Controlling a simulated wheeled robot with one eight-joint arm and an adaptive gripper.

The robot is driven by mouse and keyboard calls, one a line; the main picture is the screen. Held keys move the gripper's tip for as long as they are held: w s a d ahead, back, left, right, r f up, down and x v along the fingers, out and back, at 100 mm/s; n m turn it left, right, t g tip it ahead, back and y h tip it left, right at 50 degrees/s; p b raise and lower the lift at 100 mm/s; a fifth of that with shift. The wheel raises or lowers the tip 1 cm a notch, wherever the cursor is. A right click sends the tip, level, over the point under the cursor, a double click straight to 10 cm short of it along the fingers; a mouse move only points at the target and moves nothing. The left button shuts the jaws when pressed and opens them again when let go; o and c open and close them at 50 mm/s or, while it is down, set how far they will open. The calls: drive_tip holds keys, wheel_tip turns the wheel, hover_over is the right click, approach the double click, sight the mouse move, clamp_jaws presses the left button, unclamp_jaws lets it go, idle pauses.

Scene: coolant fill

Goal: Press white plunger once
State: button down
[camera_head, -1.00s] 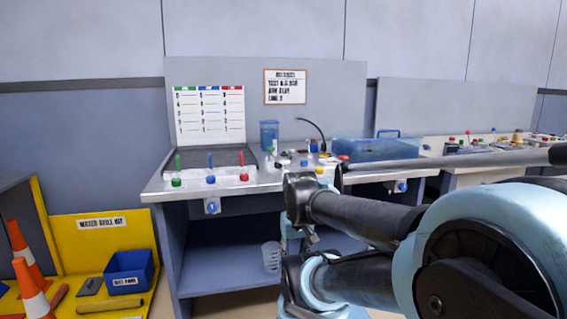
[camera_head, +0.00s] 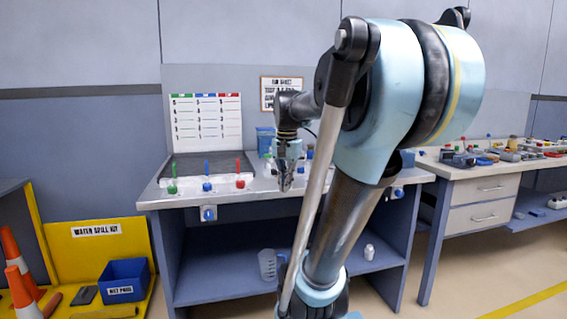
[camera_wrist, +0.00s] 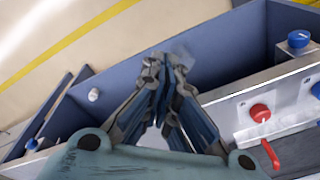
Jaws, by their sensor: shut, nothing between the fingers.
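My gripper (camera_head: 285,186) is shut and empty, pointing down over the front of the grey workbench (camera_head: 225,205), to the right of the red knob (camera_head: 240,184). In the wrist view the fingers of my gripper (camera_wrist: 163,64) are together, with nothing between them. My arm hides much of the middle and right of the bench top in the head view. The red knob also shows in the wrist view (camera_wrist: 260,112), right of the fingers.
A green knob (camera_head: 172,189) and a blue knob (camera_head: 207,187) stand along the bench's front left. Another blue knob (camera_head: 208,213) sits on its front face. A clear beaker (camera_head: 267,265) and a white bottle (camera_head: 369,251) stand on the lower shelf. A second bench (camera_head: 490,170) carries many small parts.

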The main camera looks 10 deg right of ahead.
drive_tip(key=w+d+r+m, duration=0.2)
drive_tip(key=w+r+m, duration=0.3)
drive_tip(key=w+r, duration=0.3)
drive_tip(key=w+d+r+m+g, duration=0.1)
drive_tip(key=w+r+m, duration=0.4)
drive_tip(key=w, duration=0.9)
drive_tip(key=shift+w+d+r, duration=0.2)
drive_tip(key=shift+d+r, duration=0.55)
drive_tip(key=shift+r, duration=0.75)
wheel_tip(320, 180, down, 14)
drive_tip(key=shift+f, duration=0.1)
